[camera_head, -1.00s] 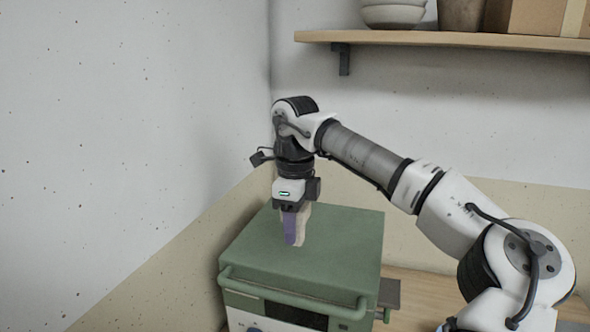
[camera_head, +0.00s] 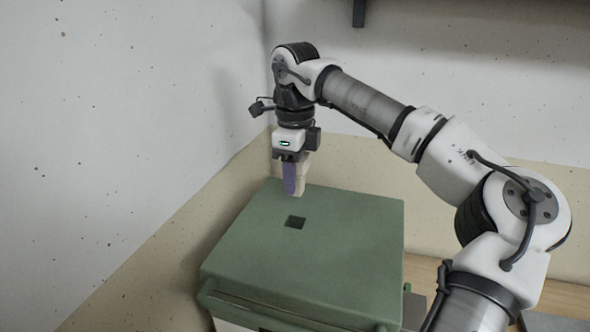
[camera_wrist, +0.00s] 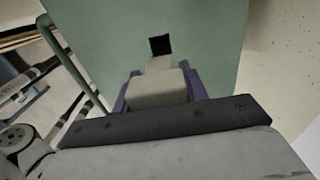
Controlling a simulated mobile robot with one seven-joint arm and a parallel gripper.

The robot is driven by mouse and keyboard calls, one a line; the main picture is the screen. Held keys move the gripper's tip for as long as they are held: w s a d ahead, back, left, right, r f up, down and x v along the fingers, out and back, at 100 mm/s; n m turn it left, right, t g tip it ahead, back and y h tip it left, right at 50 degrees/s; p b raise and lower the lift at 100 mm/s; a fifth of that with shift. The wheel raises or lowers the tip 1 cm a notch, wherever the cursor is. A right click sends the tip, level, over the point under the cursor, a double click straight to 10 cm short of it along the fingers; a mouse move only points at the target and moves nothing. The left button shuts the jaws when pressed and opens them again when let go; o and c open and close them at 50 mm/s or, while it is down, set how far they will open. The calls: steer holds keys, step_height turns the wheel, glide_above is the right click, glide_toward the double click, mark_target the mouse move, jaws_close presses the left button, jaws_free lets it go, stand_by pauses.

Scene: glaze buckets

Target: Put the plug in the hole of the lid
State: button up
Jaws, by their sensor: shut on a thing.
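The green lid (camera_head: 345,240) tops a box-like unit and has a dark, square, open hole (camera_head: 296,222) in it. The hole also shows in the wrist view (camera_wrist: 160,45). My gripper (camera_head: 290,178) points down with its purple fingertips shut on a beige plug (camera_head: 301,178). In the head view the plug appears just behind the hole, over the far part of the lid; its exact height cannot be told. In the wrist view the plug (camera_wrist: 158,88) lies between the fingers, its narrower end pointing towards the hole and seen just short of it.
A green rail (camera_head: 270,312) runs along the unit's front edge. Walls stand close on the left and behind. A wooden surface (camera_head: 425,275) shows to the right. A dark shelf bracket (camera_head: 358,12) hangs high on the back wall.

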step_height(320, 180, down, 6)
steer(key=b, duration=0.4)
steer(key=shift+f+b, duration=0.2)
steer(key=shift+b, duration=0.1)
steer(key=shift+w+f, duration=0.1)
steer(key=shift+f, duration=0.35)
stand_by(0.5)
steer(key=shift+f+b, duration=0.6)
steer(key=shift+f, duration=0.2)
steer(key=shift+f, duration=0.15)
steer(key=shift+f, duration=0.15)
steer(key=o, duration=1.3)
steer(key=shift+o, duration=0.2)
